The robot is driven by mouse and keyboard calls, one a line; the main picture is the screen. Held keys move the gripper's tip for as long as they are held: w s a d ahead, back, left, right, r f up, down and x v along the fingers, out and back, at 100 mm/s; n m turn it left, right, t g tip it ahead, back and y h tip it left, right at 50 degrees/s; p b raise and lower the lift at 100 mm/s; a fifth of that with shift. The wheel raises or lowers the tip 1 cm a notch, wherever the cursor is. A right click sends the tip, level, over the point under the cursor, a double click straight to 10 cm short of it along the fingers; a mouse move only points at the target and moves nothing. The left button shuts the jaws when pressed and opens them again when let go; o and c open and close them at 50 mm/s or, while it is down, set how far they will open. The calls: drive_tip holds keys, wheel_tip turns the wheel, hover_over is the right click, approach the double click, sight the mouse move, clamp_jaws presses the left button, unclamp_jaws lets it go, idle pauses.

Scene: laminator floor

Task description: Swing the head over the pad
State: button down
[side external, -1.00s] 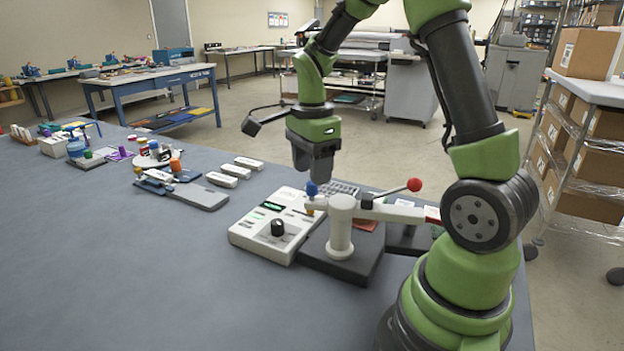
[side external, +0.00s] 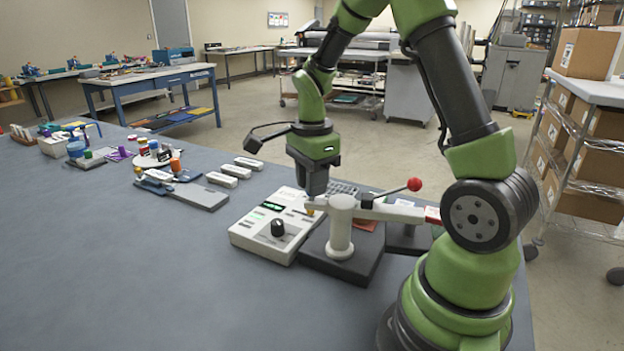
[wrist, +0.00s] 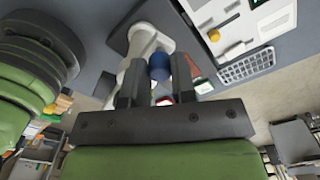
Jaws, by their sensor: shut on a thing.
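The blue knob (wrist: 159,67) of the swing head sits between my two fingers in the wrist view, and my gripper (wrist: 158,75) is shut on it. In the side view my gripper (side external: 314,192) hides the knob. The white swing arm (side external: 390,211) runs right from a white post (side external: 340,240) on a dark base (side external: 318,255). A lever with a red ball (side external: 415,184) rises from its top. A reddish flat piece (side external: 368,226), perhaps the pad, lies partly hidden behind the arm.
A white control box (side external: 270,236) with a black dial stands left of the post. A grey grid (wrist: 247,66) lies beside it. White blocks (side external: 222,180) and a grey tray (side external: 195,195) lie farther left. The near left bench (side external: 130,270) is clear.

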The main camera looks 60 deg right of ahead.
drive_tip(key=shift+a+n, duration=0.1)
drive_tip(key=shift+n, duration=0.2)
drive_tip(key=s+a+n, duration=0.4)
drive_tip(key=s+n, duration=0.1)
drive_tip(key=n, duration=0.9)
drive_tip(key=shift+s, duration=0.2)
drive_tip(key=shift+d+n, duration=0.1)
drive_tip(key=shift+n, duration=0.2)
drive_tip(key=c, duration=0.9)
unclamp_jaws()
drive_tip(key=shift+c, duration=0.2)
drive_tip(key=shift+r, duration=0.15)
wheel_tip(320, 180, up, 10)
drive_tip(key=shift+s, duration=0.1)
